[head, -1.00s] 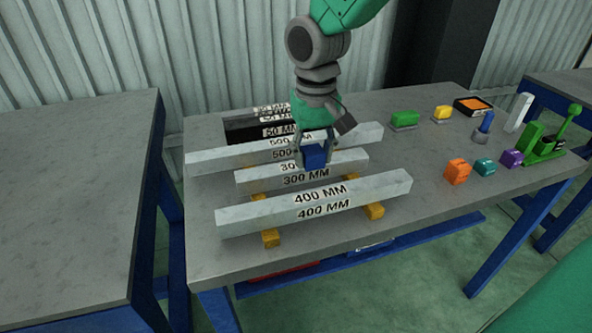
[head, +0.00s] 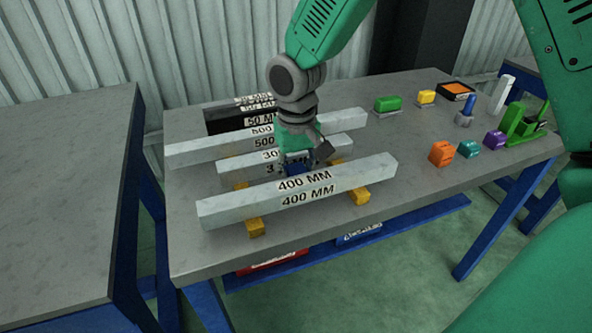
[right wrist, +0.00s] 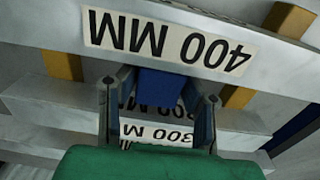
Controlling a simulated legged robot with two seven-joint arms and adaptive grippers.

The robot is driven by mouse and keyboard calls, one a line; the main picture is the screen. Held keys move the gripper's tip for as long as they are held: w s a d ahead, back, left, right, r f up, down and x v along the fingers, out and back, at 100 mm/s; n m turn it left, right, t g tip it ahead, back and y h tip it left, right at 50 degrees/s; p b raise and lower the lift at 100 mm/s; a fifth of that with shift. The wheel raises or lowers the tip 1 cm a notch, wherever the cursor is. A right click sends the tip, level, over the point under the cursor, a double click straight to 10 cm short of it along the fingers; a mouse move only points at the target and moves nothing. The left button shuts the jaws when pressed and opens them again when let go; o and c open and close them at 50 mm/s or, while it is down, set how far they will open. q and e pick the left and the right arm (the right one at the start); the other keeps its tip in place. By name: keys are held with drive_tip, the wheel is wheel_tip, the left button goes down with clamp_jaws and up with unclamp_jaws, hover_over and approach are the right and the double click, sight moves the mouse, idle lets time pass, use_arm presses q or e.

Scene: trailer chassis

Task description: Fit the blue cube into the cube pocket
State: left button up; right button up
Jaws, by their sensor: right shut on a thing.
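My right gripper (head: 297,163) is shut on the blue cube (head: 296,169) over the 300 MM bar (head: 235,174), just behind the 400 MM bar (head: 230,207). The bars and my fingers partly hide the cube in the head view. In the right wrist view, the blue cube (right wrist: 162,88) sits between the two fingers (right wrist: 160,105), with the 400 MM label close beyond it. I cannot make out a cube pocket in either view. My left gripper is not in view.
A 500 MM bar (head: 200,152) and a dark block marked 50 MM (head: 225,124) lie behind. Yellow supports (head: 255,227) sit under the bars. Orange (head: 441,153), teal (head: 468,148), purple and green pieces stand on the table's right side.

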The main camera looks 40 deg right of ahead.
drive_tip(key=shift+f, duration=0.45)
drive_tip(key=o, duration=1.3)
drive_tip(key=shift+c, duration=0.2)
drive_tip(key=shift+r, duration=0.15)
